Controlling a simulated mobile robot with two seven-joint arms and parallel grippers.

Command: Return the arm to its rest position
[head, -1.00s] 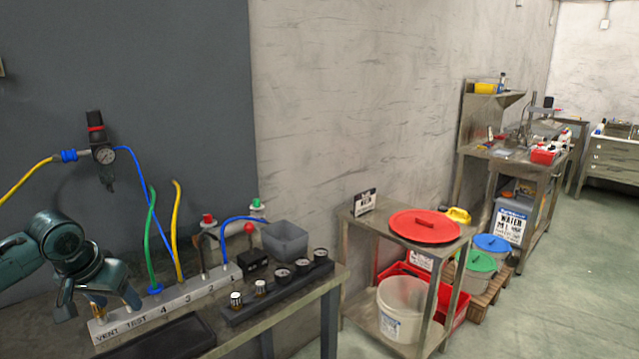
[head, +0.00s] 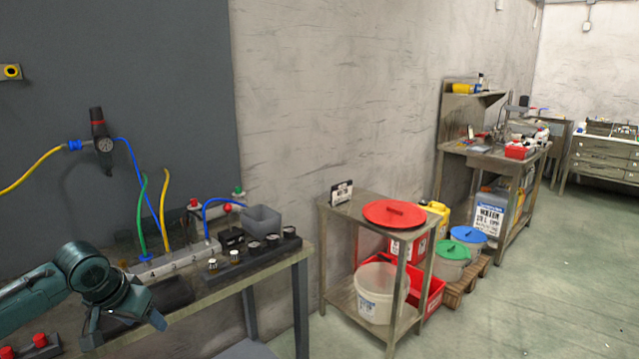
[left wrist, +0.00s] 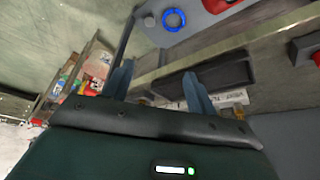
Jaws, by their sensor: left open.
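My left gripper (head: 126,328) is at the lower left of the head view, in front of the workbench (head: 228,284) and over its near edge. Its two fingers are spread, with nothing seen between them. In the left wrist view the fingers (left wrist: 158,90) also stand apart, with a dark flat tray (left wrist: 207,74) beyond them. The white numbered manifold block (head: 172,262) lies on the bench behind the gripper, apart from it. My arm and gripper hide its left end. My right gripper is in neither view.
Green hose (head: 142,215) and yellow hose (head: 164,205) rise from the block. Dark gauge row (head: 258,258) and grey bin (head: 263,219) stand farther right. Red knobs (head: 39,341) show at lower left.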

